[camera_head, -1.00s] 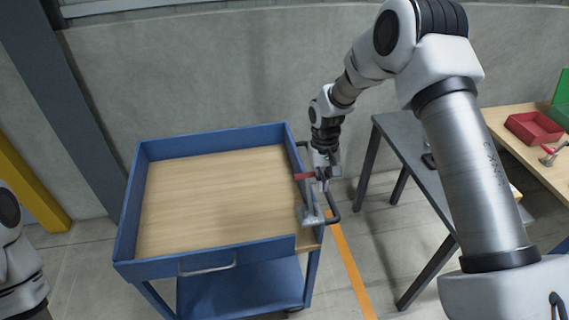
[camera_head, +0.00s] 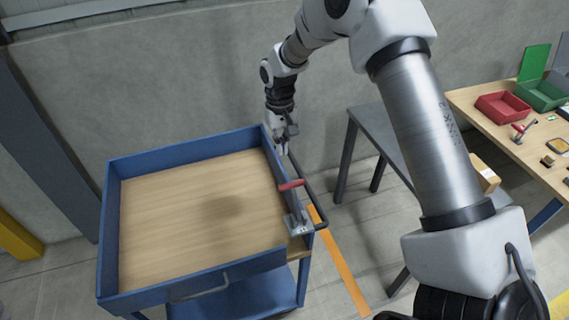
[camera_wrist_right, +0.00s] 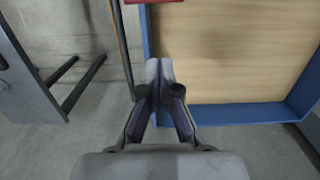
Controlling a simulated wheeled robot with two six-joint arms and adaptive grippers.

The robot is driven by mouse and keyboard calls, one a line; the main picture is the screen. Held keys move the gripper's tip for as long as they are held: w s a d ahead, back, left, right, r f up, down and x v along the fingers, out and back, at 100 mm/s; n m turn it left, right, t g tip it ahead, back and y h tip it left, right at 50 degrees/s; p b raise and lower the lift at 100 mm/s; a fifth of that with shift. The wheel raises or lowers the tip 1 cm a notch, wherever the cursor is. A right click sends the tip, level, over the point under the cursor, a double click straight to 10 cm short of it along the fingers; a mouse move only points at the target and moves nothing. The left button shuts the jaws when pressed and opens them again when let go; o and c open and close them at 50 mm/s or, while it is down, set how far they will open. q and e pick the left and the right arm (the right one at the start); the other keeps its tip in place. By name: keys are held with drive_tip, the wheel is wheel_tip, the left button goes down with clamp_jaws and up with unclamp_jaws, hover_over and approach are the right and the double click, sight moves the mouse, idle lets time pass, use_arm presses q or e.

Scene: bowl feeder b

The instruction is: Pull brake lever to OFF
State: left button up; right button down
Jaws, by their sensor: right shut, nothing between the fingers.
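The brake lever has a red grip (camera_head: 291,185) on a grey metal arm and base plate (camera_head: 298,226), at the right side of the blue cart (camera_head: 190,155). Its arm stands up from the base. The edge of a red thing, likely this grip, shows at the top of the right wrist view (camera_wrist_right: 165,1). My right gripper (camera_head: 285,151) is at the cart's far right corner, beyond the red grip and apart from it. In the right wrist view its fingers (camera_wrist_right: 159,68) are together with nothing between them. My left gripper is not in view.
A dark push bar (camera_head: 316,190) runs along the cart's right side. A grey table (camera_head: 375,125) stands to the right. A wooden bench (camera_head: 485,125) holds a red bin (camera_head: 503,107) and a green bin (camera_head: 541,95). The cart's wooden bed is empty.

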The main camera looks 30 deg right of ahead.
sight(295, 201)
drive_tip(key=s+a+f+p, duration=0.1)
drive_tip(key=s+f+p, duration=0.3)
drive_tip(key=f, duration=0.4)
drive_tip(key=shift+p, duration=0.7)
